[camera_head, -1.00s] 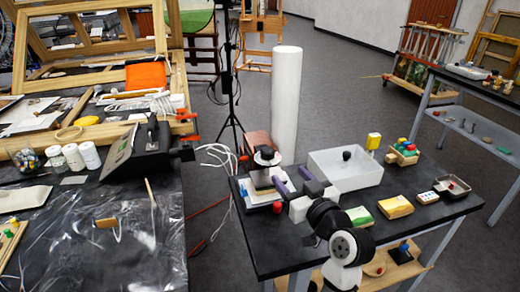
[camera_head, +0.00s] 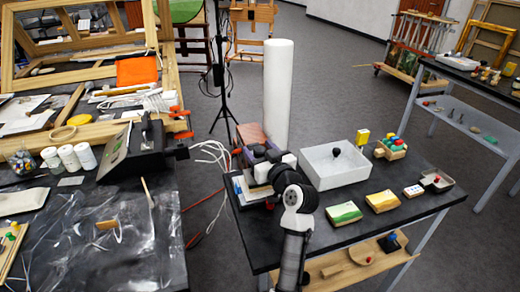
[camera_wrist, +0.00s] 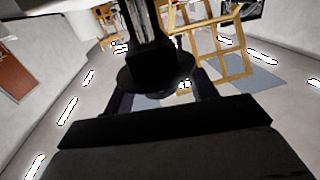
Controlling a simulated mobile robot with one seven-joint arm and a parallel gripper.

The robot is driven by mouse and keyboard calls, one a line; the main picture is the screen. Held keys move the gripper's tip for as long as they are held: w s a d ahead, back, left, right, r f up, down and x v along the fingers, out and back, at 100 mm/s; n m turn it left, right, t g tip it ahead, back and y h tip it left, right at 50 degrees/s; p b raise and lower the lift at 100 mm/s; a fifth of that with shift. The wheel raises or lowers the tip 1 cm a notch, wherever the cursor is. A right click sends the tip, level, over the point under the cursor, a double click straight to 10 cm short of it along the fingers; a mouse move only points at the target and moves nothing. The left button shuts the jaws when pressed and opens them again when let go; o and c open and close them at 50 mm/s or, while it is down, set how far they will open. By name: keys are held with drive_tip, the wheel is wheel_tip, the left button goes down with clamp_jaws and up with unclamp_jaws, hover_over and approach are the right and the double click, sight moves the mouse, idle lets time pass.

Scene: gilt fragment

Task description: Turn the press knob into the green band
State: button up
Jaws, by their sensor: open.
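The press (camera_head: 238,188) stands at the left end of the black table in the head view, mostly hidden behind my arm and gripper. My gripper (camera_head: 262,158) is at the top of the press, with its purple fingers apart. In the wrist view, a dark round disc (camera_wrist: 155,78) with an upright part behind it, apparently the press knob, sits between the open fingers of my gripper (camera_wrist: 163,92). I cannot tell whether the fingers touch it. The green band and the knob's pointer cannot be made out.
A white tray (camera_head: 334,175) with a dark knob-like item stands right of my arm. A reddish-brown box (camera_head: 250,133) and a tall white cylinder (camera_head: 278,95) are behind the press. The left bench holds a black device (camera_head: 150,150).

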drive_tip(key=c, duration=1)
